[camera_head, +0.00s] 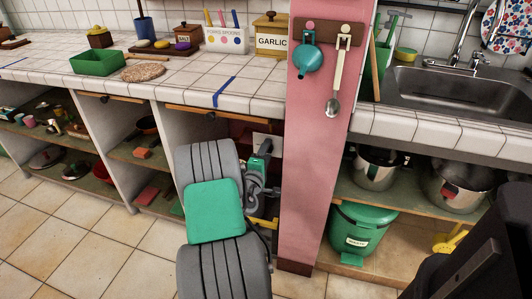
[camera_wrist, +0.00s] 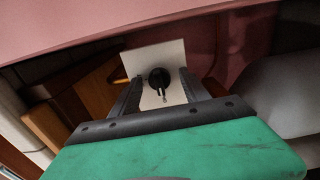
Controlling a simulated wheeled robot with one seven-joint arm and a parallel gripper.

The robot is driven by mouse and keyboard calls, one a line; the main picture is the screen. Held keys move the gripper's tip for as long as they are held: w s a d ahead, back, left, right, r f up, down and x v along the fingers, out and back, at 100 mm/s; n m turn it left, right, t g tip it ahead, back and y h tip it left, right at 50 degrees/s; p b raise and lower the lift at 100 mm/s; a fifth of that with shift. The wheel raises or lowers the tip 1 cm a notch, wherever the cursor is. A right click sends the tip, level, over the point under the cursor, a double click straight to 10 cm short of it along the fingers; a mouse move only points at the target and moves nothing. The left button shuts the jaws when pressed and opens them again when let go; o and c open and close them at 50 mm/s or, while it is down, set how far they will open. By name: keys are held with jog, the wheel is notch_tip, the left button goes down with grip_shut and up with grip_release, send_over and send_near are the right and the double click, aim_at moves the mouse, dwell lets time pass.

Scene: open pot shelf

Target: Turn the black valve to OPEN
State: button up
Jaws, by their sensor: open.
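The black valve (camera_wrist: 159,76) shows in the wrist view as a round knob with a short lever pointing down in the picture. It is mounted on a white plate (camera_wrist: 154,56). My gripper (camera_wrist: 161,82) is open, with one dark finger on each side of the valve. I cannot tell whether either finger touches it. In the head view, my gripper (camera_head: 264,152) reaches into the open bay beside the pink pillar, in front of the white plate (camera_head: 274,143). The valve is not clearly visible there. I can read no OPEN marking.
The pink pillar (camera_head: 318,170) stands just right of my gripper. The tiled counter (camera_head: 190,88) overhangs the bay. Shelves with pots lie left and right, and a green bin (camera_head: 359,230) stands right of the pillar. A wooden piece (camera_wrist: 48,125) lies left in the wrist view.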

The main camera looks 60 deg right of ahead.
jog(key=s+a, duration=0.1)
jog(key=a, duration=0.6)
jog(key=shift+s+a, duration=0.15)
jog(key=shift+a, duration=0.2)
